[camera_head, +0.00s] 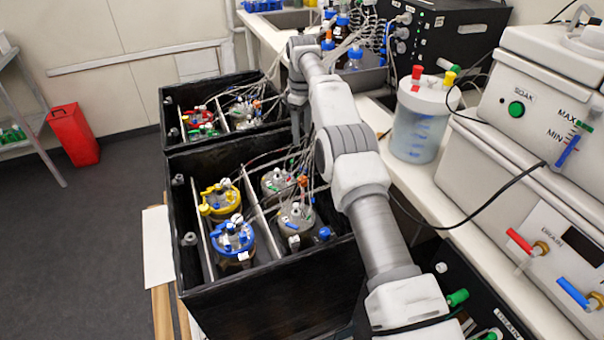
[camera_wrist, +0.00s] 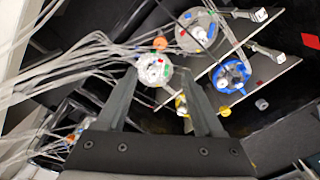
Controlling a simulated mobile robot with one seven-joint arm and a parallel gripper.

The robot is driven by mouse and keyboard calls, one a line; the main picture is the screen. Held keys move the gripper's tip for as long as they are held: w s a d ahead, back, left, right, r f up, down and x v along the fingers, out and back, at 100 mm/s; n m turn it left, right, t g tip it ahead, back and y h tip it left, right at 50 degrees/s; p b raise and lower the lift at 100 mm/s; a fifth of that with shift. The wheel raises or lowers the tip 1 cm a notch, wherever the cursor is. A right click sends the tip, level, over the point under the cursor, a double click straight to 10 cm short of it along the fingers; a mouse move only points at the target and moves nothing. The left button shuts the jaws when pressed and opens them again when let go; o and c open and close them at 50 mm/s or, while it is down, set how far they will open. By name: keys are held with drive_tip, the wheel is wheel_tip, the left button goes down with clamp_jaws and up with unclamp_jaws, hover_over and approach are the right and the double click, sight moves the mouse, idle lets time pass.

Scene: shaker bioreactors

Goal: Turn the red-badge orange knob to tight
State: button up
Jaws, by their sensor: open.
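A small orange knob (camera_head: 302,181) sits among tubes by the clear vessels in the right part of the near black box. An orange part, probably the same knob, shows in the wrist view (camera_wrist: 160,43), just beyond a round vessel top with white and green fittings (camera_wrist: 152,69). I cannot make out a red badge on the knob. My gripper (camera_wrist: 160,73) is open and empty, its two fingers spread apart on either side of that vessel top in the picture.
The near black box (camera_head: 262,290) also holds a yellow-lidded vessel (camera_head: 220,200) and a blue-lidded vessel (camera_head: 233,238), with a divider between the columns. Thin tubes crowd the right side. A far black box (camera_head: 185,92) and a white-lidded container (camera_head: 420,120) stand nearby.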

sight(302, 178)
wheel_tip(302, 178, down, 17)
drive_tip(key=b, duration=0.5)
drive_tip(key=shift+f, duration=0.15)
clamp_jaws()
